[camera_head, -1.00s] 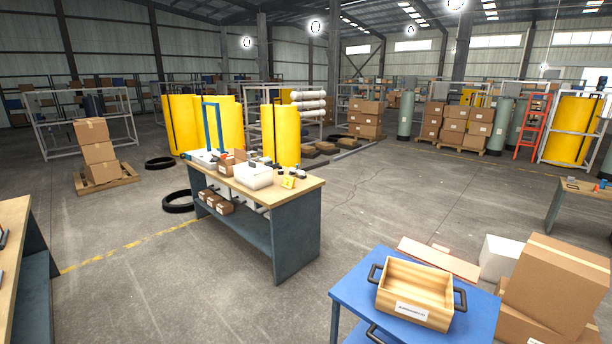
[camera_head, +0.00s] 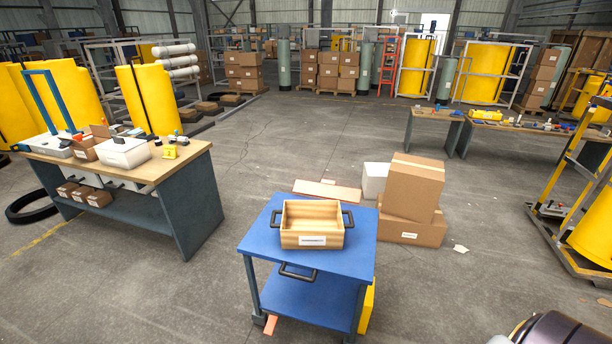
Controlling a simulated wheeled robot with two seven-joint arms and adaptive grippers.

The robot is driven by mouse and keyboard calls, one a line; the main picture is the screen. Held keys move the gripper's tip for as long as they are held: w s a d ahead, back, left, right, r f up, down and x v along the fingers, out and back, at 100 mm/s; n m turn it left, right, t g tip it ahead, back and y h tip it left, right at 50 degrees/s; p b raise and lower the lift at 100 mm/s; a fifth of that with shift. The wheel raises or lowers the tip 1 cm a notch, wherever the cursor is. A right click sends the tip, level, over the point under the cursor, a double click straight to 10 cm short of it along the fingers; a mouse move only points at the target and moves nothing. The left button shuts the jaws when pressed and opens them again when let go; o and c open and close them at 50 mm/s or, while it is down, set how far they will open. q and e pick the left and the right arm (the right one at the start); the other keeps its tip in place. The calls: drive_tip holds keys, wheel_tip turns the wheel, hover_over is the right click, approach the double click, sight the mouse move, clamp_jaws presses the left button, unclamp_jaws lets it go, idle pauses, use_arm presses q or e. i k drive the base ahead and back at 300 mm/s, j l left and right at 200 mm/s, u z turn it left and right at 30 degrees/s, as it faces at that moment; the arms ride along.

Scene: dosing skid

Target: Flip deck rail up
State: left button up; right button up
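A blue two-level cart (camera_head: 258,236) stands in the middle foreground. An open, empty-looking wooden box (camera_head: 313,241) with black side handles and a white label sits on its top deck. A black bar shaped like a handle (camera_head: 297,274) shows at the cart's near side, just below the top deck's edge. I cannot tell whether this bar is the deck rail. No other part is clearly a deck rail. Neither of my grippers is in view.
Cardboard boxes (camera_head: 413,190) and a white box (camera_head: 374,180) stand behind the cart. A workbench (camera_head: 196,205) with bins is at left, another table (camera_head: 435,116) at back right. A yellow tank in a frame (camera_head: 597,230) stands at right. Floor between is mostly open.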

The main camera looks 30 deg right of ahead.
sight(327, 189)
drive_tip(key=i+j+u, duration=0.25)
drive_tip(key=i+u, duration=0.2)
drive_tip(key=i, duration=0.3)
drive_tip(key=i+u, duration=0.5)
drive_tip(key=i, duration=0.2)
drive_tip(key=i+j+z, duration=0.1)
drive_tip(key=i+z, duration=0.25)
drive_tip(key=i, duration=0.5)
drive_tip(key=i+z, duration=1.1)
drive_tip(key=z, duration=0.25)
drive_tip(key=i+z, duration=0.25)
drive_tip(key=z, duration=0.15)
drive_tip(key=i+z, duration=0.2)
drive_tip(key=z, duration=0.25)
drive_tip(key=i+j+z, duration=0.15)
drive_tip(key=z, duration=0.3)
drive_tip(key=i+j+z, duration=0.2)
drive_tip(key=z, duration=0.25)
drive_tip(key=i+j+z, duration=0.25)
drive_tip(key=z, duration=0.15)
drive_tip(key=i+j+z, duration=0.2)
drive_tip(key=z, duration=0.25)
drive_tip(key=i+j+z, duration=0.15)
drive_tip(key=j+z, duration=0.3)
